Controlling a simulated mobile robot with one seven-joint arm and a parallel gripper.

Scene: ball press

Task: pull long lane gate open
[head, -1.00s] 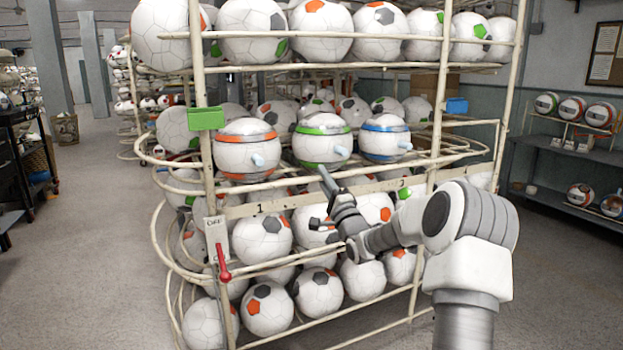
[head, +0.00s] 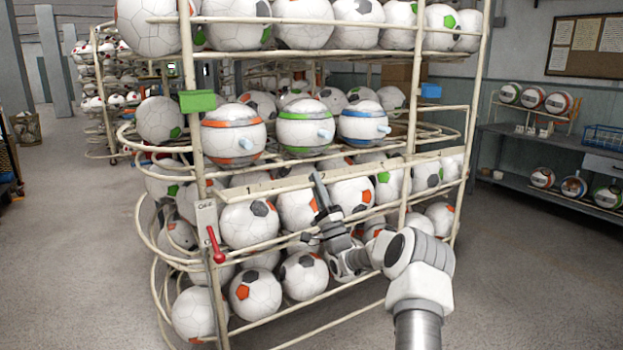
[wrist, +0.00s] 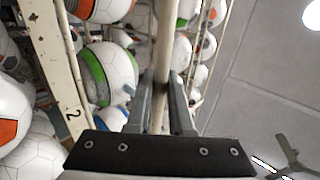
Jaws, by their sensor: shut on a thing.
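My gripper (head: 318,180) is in front of the ball rack, over the cream board (head: 410,163) numbered 1 and 2, below the green-banded ball (head: 307,131). In the wrist view the two grey fingers (wrist: 162,100) are shut around a long cream bar (wrist: 171,50). The bar runs roughly alongside the numbered board (wrist: 62,80). I cannot tell from the head view how far the bar stands from the rack. The green-banded ball also shows in the wrist view (wrist: 95,68).
A red lever (head: 216,250) hangs on the left post under an "OFF" plate. Orange-banded (head: 232,137) and blue-banded (head: 362,124) balls flank the green-banded one. Shelves (head: 555,165) stand at the right. Grey floor is open left and right of the rack.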

